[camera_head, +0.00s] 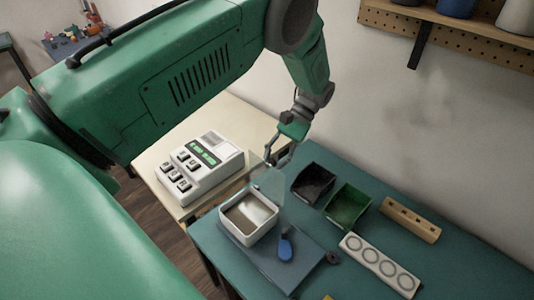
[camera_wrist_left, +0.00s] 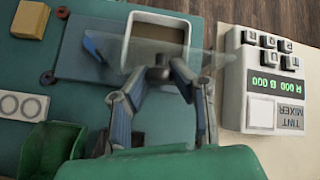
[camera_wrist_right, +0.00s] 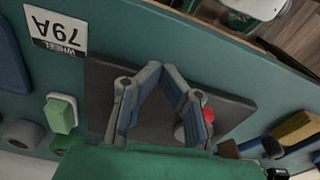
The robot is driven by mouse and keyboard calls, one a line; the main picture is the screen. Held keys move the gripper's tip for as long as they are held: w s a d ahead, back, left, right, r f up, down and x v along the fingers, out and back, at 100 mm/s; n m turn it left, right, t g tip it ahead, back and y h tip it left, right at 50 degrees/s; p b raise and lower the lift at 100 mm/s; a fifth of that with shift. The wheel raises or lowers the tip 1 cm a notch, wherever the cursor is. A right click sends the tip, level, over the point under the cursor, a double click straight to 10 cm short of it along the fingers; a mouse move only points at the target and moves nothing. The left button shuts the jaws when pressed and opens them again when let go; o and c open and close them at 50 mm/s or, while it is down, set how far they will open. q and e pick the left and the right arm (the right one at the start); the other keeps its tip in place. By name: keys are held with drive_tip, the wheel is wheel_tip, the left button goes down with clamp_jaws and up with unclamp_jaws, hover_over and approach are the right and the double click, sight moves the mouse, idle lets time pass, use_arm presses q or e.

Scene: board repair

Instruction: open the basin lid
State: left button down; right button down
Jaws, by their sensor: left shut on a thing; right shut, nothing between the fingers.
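The white square basin (camera_head: 234,232) stands on a grey-blue mat on the teal table. It also shows in the left wrist view (camera_wrist_left: 129,38). Its clear lid (camera_head: 268,181) is tilted up steeply at the basin's far side, so the opening shows. My left gripper (camera_head: 280,160) is shut on the lid by its small dark knob. The left wrist view shows the fingertips (camera_wrist_left: 160,76) meeting at the knob, with the clear panel (camera_wrist_left: 210,64) spread beyond. My right gripper (camera_wrist_right: 161,72) is shut and empty above a dark mat, and does not show in the head view.
A white tint mixer (camera_head: 207,170) stands left of the basin. A black bin (camera_head: 313,184) and a green bin (camera_head: 347,207) are to the right. A blue-handled tool (camera_head: 286,246) lies on the mat (camera_head: 284,268). A wooden block (camera_head: 411,218) and white ringed strip (camera_head: 380,265) lie farther right.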

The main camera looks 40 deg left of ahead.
use_arm(q)
drive_tip(key=shift+w+d+f+b, duration=0.2)
drive_tip(key=shift+w+f+b, duration=0.15)
drive_tip(key=shift+w, duration=0.35)
drive_tip(key=c, duration=1.3)
unclamp_jaws()
drive_tip(key=shift+c, duration=0.2)
drive_tip(key=v, duration=1.2)
